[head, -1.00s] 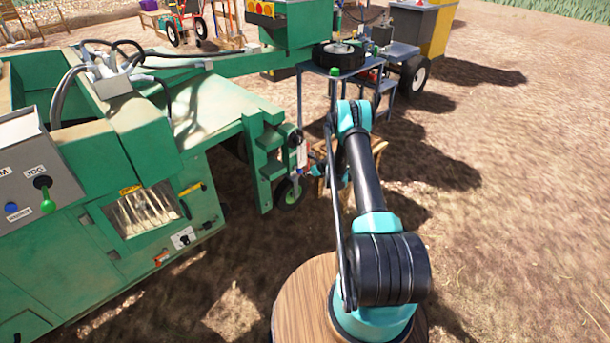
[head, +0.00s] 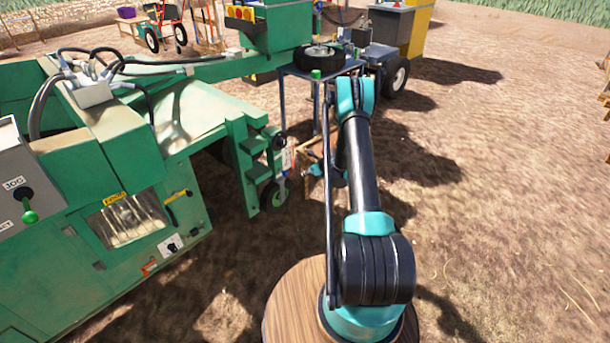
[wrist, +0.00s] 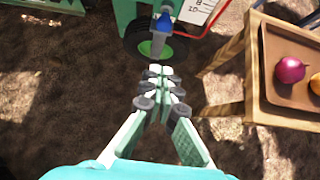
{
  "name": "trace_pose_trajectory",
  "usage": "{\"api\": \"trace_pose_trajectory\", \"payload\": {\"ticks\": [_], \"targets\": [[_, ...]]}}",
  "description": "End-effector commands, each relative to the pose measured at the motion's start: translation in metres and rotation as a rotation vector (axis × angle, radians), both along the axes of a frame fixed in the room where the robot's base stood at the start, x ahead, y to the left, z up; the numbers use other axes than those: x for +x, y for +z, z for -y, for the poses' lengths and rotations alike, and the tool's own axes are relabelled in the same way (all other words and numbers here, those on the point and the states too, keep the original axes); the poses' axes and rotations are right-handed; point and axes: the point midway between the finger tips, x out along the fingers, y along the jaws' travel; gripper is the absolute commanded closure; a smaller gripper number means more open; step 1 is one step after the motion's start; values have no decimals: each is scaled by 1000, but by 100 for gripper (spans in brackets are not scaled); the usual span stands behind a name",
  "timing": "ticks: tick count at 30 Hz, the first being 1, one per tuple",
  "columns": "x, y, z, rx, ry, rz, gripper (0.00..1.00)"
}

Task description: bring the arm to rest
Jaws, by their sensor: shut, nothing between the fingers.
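My gripper (wrist: 160,75) shows in the wrist view with its two fingers brought together at the tips and nothing between them. It hangs over bare brown soil, close to a wheel (wrist: 152,45) with a green hub. My arm (head: 362,170) stands up and reaches away from me in the head view, with its upper joint bent over at the top. The gripper itself is mostly hidden behind the arm in the head view.
A green machine (head: 120,240) with a lever box fills the left. A blue metal table (head: 290,72) with a tyre stands beyond the arm. A wooden stand (wrist: 257,70) bears a tray with a red onion (wrist: 290,70). Open soil (head: 500,200) lies to the right.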

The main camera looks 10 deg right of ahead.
Motion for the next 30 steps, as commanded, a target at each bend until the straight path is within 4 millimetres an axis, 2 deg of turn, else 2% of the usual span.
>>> {"api": "trace_pose_trajectory", "payload": {"ticks": [8, 11, 14, 20, 26, 30], "targets": [[0, 1, 0, -2, 2, 0, 100], [-2, 10, -1, -24, 23, 9, 100], [-6, 32, -4, -79, 80, 30, 100], [-29, 98, -14, -259, 269, 93, 100], [-65, 159, -22, -439, 475, 154, 100], [-96, 197, -29, -561, 624, 194, 100]]}}
